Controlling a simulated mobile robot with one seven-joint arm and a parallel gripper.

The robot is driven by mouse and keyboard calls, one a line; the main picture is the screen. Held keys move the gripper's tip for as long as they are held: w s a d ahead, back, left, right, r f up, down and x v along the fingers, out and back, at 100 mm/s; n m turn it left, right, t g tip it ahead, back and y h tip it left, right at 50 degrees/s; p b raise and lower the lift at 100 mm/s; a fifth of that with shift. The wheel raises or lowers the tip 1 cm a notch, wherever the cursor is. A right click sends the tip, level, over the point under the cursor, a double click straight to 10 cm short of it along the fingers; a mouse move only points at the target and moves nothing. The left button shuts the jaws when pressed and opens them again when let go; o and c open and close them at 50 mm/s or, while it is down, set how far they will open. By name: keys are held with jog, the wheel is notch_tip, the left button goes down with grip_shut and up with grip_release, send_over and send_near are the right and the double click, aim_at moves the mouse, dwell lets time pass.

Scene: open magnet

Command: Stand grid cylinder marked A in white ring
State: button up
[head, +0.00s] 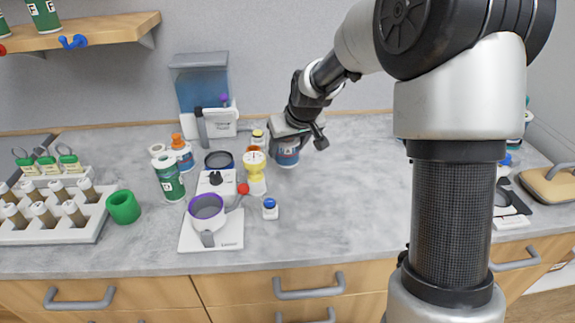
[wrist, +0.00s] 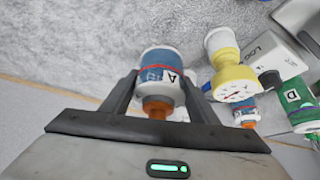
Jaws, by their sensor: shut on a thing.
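The grid cylinder marked A (head: 286,154) is blue with white ends, a red band and an orange cap. My gripper (head: 294,138) is shut on it near the back of the counter. In the wrist view the cylinder (wrist: 158,66) sits between both fingers of my gripper (wrist: 163,88), its A label facing the camera. I cannot tell whether it touches the counter. A white ring-shaped holder with purple lining (head: 207,206) is on the white stand at front left, apart from my gripper. I cannot tell surely that it is the white ring.
A yellow-and-white dial piece (head: 255,172) stands just left of the held cylinder. A small blue-topped bottle (head: 270,208), green cylinder F (head: 168,180) and green ring (head: 123,207) are nearby. A blue tank (head: 200,82) stands behind.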

aim_at(287, 162)
jog(key=shift+f, duration=2.6)
jog(key=shift+f+b, duration=0.1)
jog(key=shift+b, duration=0.2)
jog(key=shift+f, duration=0.2)
jog(key=o, duration=1.3)
jog(key=shift+r, duration=0.1)
